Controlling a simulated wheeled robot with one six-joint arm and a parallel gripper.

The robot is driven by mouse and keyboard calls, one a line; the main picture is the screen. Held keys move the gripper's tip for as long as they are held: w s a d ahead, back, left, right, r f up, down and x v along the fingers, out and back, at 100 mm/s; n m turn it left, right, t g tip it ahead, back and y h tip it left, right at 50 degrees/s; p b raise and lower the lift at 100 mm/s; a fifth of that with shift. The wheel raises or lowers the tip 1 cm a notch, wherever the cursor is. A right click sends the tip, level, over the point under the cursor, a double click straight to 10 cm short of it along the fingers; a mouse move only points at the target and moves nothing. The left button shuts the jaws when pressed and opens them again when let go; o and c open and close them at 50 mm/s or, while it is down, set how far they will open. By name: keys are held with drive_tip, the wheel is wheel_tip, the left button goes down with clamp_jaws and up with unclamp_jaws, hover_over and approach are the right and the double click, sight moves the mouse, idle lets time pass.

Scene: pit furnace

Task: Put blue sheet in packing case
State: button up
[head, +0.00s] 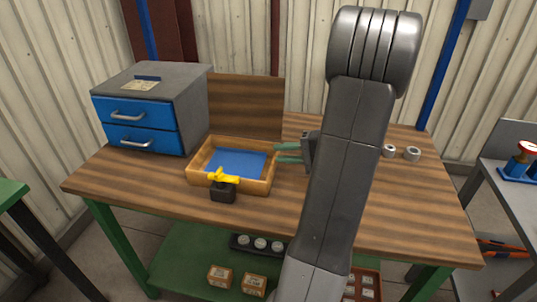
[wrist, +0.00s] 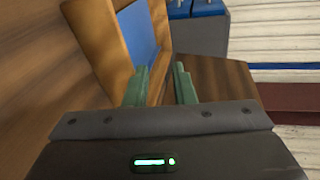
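The packing case (head: 264,186) is an open wooden box on the bench, left of my gripper. A flat blue sheet (head: 236,162) lies inside it and covers much of its floor. In the wrist view the case (wrist: 92,35) stands at upper left, with the blue sheet (wrist: 137,32) showing inside. My gripper (head: 277,154) has green fingers that point left at the case's right rim.
A black block with a yellow top (head: 223,184) stands at the case's front side. A grey cabinet with blue drawers (head: 150,112) stands at left, and a wooden panel (head: 250,105) behind the case. Two metal rings (head: 411,154) lie at right. The bench front right is clear.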

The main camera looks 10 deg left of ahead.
drive_tip(key=v, duration=0.6)
idle(1.1)
